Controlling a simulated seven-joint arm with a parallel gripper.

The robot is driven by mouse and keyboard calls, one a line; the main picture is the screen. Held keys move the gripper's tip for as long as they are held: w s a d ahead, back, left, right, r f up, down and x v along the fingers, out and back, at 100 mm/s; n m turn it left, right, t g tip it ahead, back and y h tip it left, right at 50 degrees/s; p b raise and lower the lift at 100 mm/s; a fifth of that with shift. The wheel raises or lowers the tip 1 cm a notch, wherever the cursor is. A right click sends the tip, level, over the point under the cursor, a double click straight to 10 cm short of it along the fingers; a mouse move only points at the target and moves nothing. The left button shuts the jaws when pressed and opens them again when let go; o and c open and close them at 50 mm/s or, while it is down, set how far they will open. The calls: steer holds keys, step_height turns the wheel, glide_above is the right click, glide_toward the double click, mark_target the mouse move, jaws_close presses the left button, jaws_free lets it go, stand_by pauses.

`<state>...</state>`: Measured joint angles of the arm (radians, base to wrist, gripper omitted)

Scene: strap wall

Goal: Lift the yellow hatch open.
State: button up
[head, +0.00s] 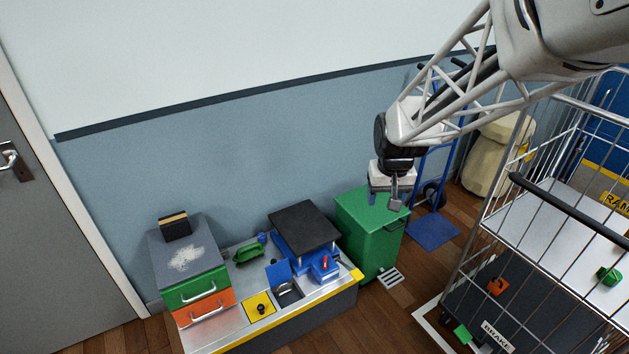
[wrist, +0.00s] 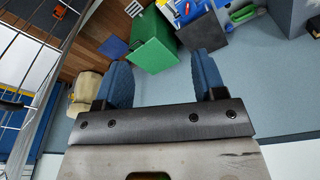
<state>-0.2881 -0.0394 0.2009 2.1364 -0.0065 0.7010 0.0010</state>
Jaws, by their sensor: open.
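The yellow hatch (head: 259,306) is a small square panel with a dark knob in the middle. It lies flat in the top of the low bench (head: 225,322), near the front edge. My gripper (head: 384,200) hangs above the green cabinet (head: 370,235), well to the right of the hatch and higher, touching nothing. In the wrist view my gripper's two blue fingers (wrist: 162,75) stand wide apart with nothing between them. I cannot make out the yellow hatch in the wrist view.
Beside the hatch, a blue flap (head: 279,271) stands up by an opening. A blue press-like block with a dark top (head: 304,227) and green and orange drawers (head: 207,306) flank it. A wire cage cart (head: 560,220) stands at the right. Floor lies clear in front.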

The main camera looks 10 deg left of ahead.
steer(key=w+a+f+n, duration=0.2)
steer(key=w+a+f, duration=0.6)
steer(key=a+f, duration=0.5)
steer(key=n+g, duration=0.2)
steer(key=n, duration=0.2)
glide_above(260, 305)
step_height(260, 305, down, 49)
steer(key=shift+d+r, duration=0.15)
steer(key=shift+r, duration=0.05)
steer(key=shift+f, duration=0.3)
steer(key=shift+f, duration=0.1)
steer(key=shift+f, duration=4.2)
